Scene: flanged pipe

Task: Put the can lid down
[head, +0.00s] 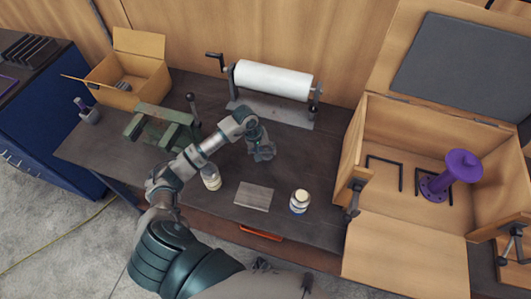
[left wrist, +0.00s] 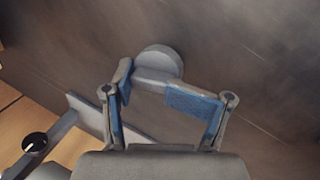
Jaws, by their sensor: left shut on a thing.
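My left gripper (head: 262,152) is over the dark workbench, in front of the roller. In the left wrist view my left gripper (left wrist: 165,88) is shut on a pale grey round disc, the can lid (left wrist: 160,60), which shows at its fingertips. The lid is too small or hidden to make out in the head view. A small can with a pale top (head: 211,178) stands close to my left forearm. Another can (head: 299,201) stands near the bench's front edge. I cannot tell whether the lid touches the bench. My right gripper is not in view.
A grey flat plate (head: 254,196) lies between the cans. A white roller on a stand (head: 273,80) is at the back. A green vise-like fixture (head: 160,128) and an open cardboard box (head: 130,76) are left. A wooden crate (head: 400,249) with a purple flanged pipe (head: 436,186) stands right.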

